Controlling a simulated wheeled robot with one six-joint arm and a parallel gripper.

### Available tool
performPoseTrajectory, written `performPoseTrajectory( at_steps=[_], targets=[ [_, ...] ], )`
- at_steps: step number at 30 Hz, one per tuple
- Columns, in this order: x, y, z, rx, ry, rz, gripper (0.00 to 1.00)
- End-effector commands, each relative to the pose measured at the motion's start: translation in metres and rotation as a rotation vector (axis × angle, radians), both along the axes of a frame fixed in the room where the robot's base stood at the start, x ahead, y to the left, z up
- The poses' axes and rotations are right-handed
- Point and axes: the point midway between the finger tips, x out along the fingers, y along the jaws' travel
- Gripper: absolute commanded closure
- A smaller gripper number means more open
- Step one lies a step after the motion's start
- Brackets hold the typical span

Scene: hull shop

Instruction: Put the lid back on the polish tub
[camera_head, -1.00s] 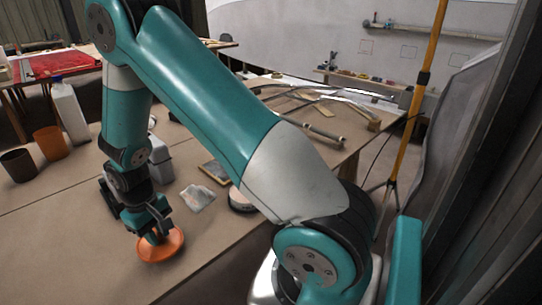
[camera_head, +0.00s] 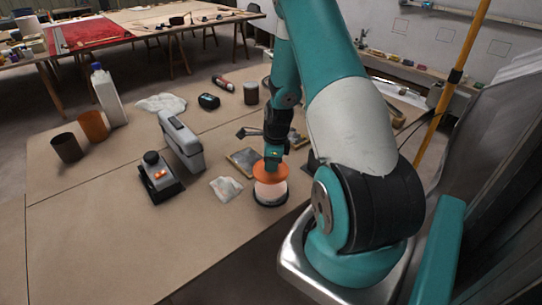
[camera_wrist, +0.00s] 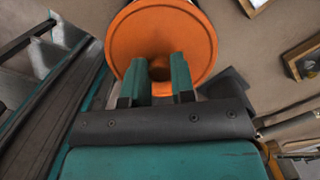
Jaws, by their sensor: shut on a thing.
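The orange lid (camera_head: 268,173) is a round disc, held level by my gripper (camera_head: 272,158) in the head view. In the wrist view the lid (camera_wrist: 130,40) fills the top middle, with my gripper (camera_wrist: 160,75) shut on its central part. The polish tub (camera_head: 270,190) stands on the bench right under the lid, with a pale top and a dark lower edge. Part of its top shows below the lid, which looks a little above it; I cannot tell the exact gap. The wrist view hides the tub behind the lid.
A crumpled cloth (camera_head: 226,188) and a framed flat piece (camera_head: 243,162) lie close left of the tub. A black sander (camera_head: 160,180), a grey case (camera_head: 182,143), a white bottle (camera_head: 108,97) and two cups stand further left. The front of the bench is clear.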

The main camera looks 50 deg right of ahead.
Motion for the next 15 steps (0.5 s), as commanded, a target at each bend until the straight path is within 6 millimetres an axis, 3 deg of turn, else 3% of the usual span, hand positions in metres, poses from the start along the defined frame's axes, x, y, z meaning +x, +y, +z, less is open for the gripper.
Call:
performPoseTrajectory(
  at_steps=[8,15],
  targets=[
    [-0.001,-0.001,-0.013,0.0,0.001,-0.02,0.99],
    [-0.001,-0.001,-0.037,0.0,0.001,-0.018,0.99]
  ],
)
